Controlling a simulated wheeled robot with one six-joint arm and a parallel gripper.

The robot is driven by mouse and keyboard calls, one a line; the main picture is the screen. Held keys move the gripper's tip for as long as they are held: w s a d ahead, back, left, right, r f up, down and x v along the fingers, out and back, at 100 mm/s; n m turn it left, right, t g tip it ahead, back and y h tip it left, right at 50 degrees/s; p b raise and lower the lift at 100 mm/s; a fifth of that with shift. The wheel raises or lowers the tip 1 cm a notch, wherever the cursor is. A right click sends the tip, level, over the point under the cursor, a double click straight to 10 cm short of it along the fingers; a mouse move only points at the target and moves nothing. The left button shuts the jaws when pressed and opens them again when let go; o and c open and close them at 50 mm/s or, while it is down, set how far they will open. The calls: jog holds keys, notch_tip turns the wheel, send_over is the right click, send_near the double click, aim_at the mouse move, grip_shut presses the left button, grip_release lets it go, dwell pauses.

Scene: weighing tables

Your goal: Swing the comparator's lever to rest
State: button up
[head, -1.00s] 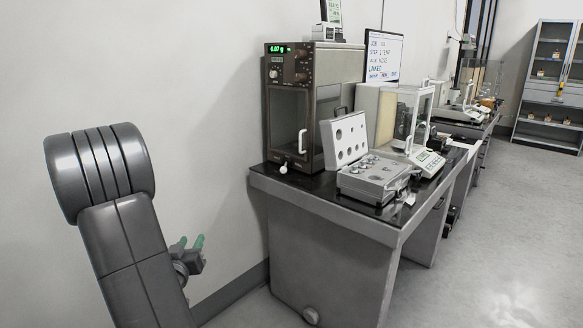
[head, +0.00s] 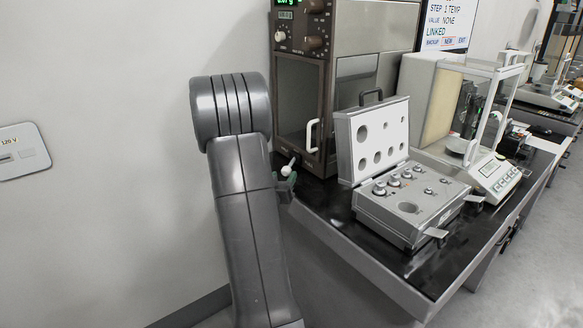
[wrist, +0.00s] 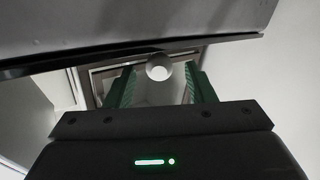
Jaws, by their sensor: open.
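The comparator (head: 300,60) is a tall brown cabinet with a green lit display, knobs and a glass front door, at the left end of the table. Its lever ends in a white ball knob (head: 286,171) at the cabinet's lower front left. My gripper (head: 285,184) is at the lever, partly hidden behind my arm. In the wrist view, the ball knob (wrist: 159,66) shows between the two green fingers of my gripper (wrist: 161,84). The fingers are open, with gaps on both sides of the ball. How deep the ball sits between them I cannot tell.
An open weight case (head: 408,235) stands right of the comparator. Behind it is a balance (head: 490,180) with a glass draft shield. The dark table (head: 345,222) has a grey front edge close to my arm. A wall panel (head: 22,150) is at left.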

aim_at(289, 167)
jog(key=x, duration=0.6)
jog(key=shift+w+d, duration=0.2)
jog(key=shift+w, duration=0.15)
grip_shut()
